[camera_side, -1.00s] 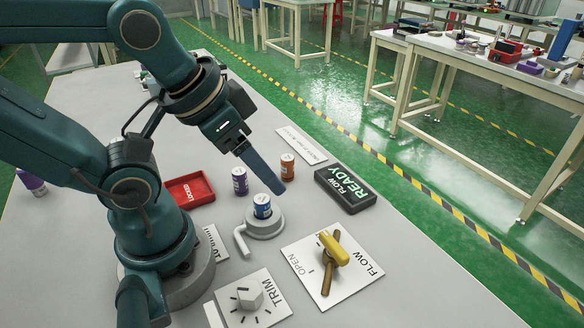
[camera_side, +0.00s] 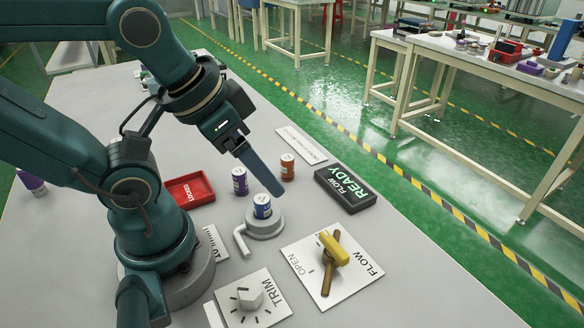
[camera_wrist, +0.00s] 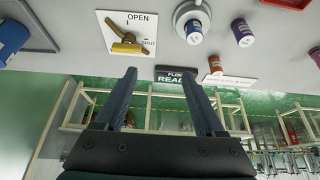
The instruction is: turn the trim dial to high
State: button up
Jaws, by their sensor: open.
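The trim dial (camera_side: 249,294) is a pale grey knob on a white plate marked TRIM (camera_side: 272,302), with black tick marks around it, at the bottom of the side view. Its exact setting is too small to read. My gripper (camera_side: 272,188) hangs in the air above the table, apart from the dial, on its far side. In the wrist view my gripper (camera_wrist: 165,75) shows two fingers spread apart with nothing between them. The dial does not show in the wrist view.
A yellow-handled flow valve (camera_side: 333,250) sits right of the dial. A blue can (camera_side: 262,207) stands on a round grey holder (camera_side: 266,228). A purple can (camera_side: 240,181), an orange can (camera_side: 287,167), a red tray (camera_side: 188,189) and a FLOW READY display (camera_side: 346,188) are nearby.

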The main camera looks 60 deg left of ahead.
jog(key=g, duration=0.1)
jog(key=m+g+y, duration=0.2)
jog(key=m+g, duration=0.5)
jog(key=g, duration=0.1)
send_over(250, 290)
jog(key=w+d, duration=0.1)
jog(key=w, duration=0.2)
jog(key=f, duration=0.8)
jog(key=shift+s+d+f, duration=0.15)
jog(key=shift+s, duration=0.1)
jog(key=shift+s+f+y, duration=0.3)
jog(key=shift+s+f, duration=0.05)
jog(key=shift+f, duration=0.15)
jog(key=shift+x, duration=2.3)
jog(key=shift+c, duration=0.3)
jog(key=shift+r, duration=0.1)
grip_shut()
